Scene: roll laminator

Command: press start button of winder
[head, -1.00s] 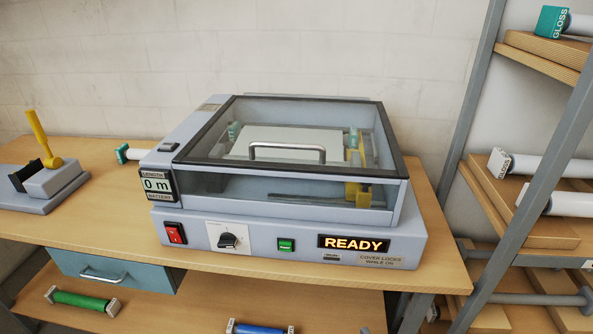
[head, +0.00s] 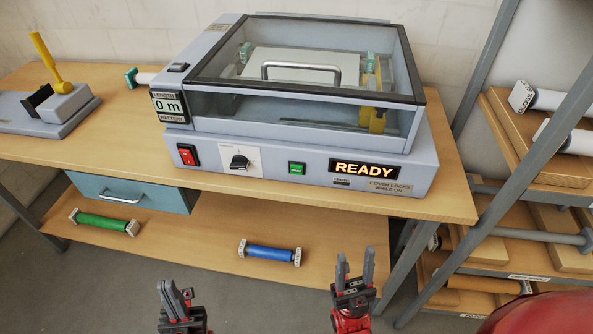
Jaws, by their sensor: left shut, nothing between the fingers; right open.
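The winder (head: 302,180) is a grey machine on the wooden bench, with its clear cover (head: 310,60) down. Its front panel carries a red rocker switch (head: 187,154), a black dial (head: 239,162), a green button (head: 297,168) and a display (head: 365,169) reading READY. A length counter (head: 168,106) on the left reads 0 m. My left gripper (head: 176,292) is shut and empty, low in front of the bench. My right gripper (head: 356,268) is open and empty, also low in front, below and right of the green button. Neither touches anything.
A yellow-handled lever device (head: 50,105) stands at the bench's left. Under the bench, a shelf (head: 190,232) holds a green roll (head: 104,223) and a blue roll (head: 269,252). A rack with rolls (head: 550,140) stands at the right. The space before the front panel is clear.

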